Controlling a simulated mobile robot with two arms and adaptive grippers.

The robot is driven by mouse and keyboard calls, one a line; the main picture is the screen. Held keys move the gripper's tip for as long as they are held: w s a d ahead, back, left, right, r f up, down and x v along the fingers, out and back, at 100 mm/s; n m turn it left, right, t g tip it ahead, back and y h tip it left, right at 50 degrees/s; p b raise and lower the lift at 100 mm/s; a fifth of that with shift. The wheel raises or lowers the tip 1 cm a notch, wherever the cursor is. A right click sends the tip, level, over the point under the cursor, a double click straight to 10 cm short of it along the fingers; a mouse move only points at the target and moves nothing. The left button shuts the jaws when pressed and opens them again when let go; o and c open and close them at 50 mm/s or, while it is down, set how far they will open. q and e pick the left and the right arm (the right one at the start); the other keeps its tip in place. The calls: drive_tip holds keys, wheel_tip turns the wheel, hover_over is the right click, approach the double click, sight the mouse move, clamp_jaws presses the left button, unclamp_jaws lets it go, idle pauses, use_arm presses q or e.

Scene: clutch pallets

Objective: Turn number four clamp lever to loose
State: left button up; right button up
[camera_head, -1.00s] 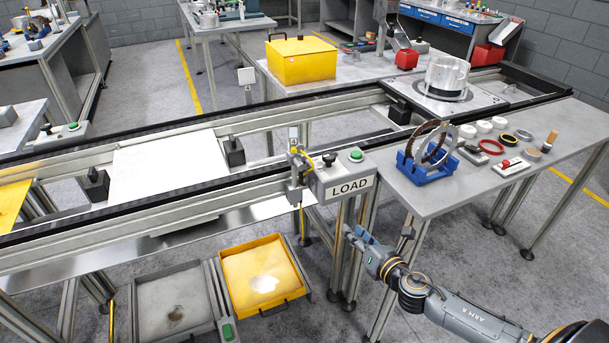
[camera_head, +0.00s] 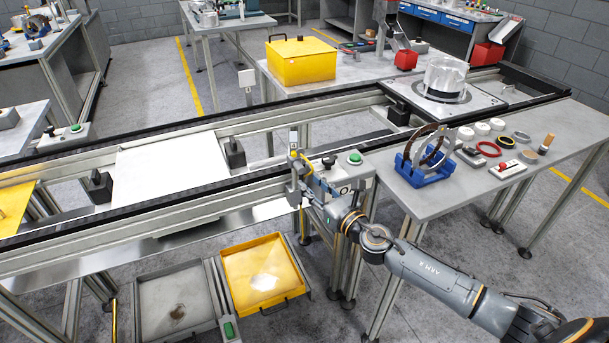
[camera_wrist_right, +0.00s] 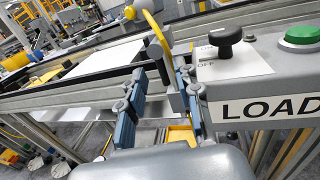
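I cannot make out a clamp lever marked four in either view. My right gripper (camera_head: 312,188) is at the front conveyor rail, in front of the LOAD box and close to the small post (camera_head: 295,165). In the right wrist view, the fingers of my right gripper (camera_wrist_right: 160,78) are apart, with a yellow curved piece (camera_wrist_right: 156,36) and part of the rail showing beyond and between them. I see nothing held. A black knob (camera_wrist_right: 228,40) on an ON/OFF plate sits right of the fingers. My left gripper is not in view.
The LOAD box has a green button (camera_head: 355,158). A blue stand with rings (camera_head: 425,178) and several small parts occupy the right table (camera_head: 430,205). A clear cylinder (camera_head: 446,75) stands on a pallet at the back right. A yellow tray (camera_head: 262,310) is below the conveyor.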

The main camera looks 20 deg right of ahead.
sight(302, 176)
drive_tip(key=shift+w+a, duration=0.2)
drive_tip(key=shift+w, duration=0.75)
drive_tip(key=shift+w+a, duration=0.2)
drive_tip(key=shift+w, duration=0.75)
clamp_jaws()
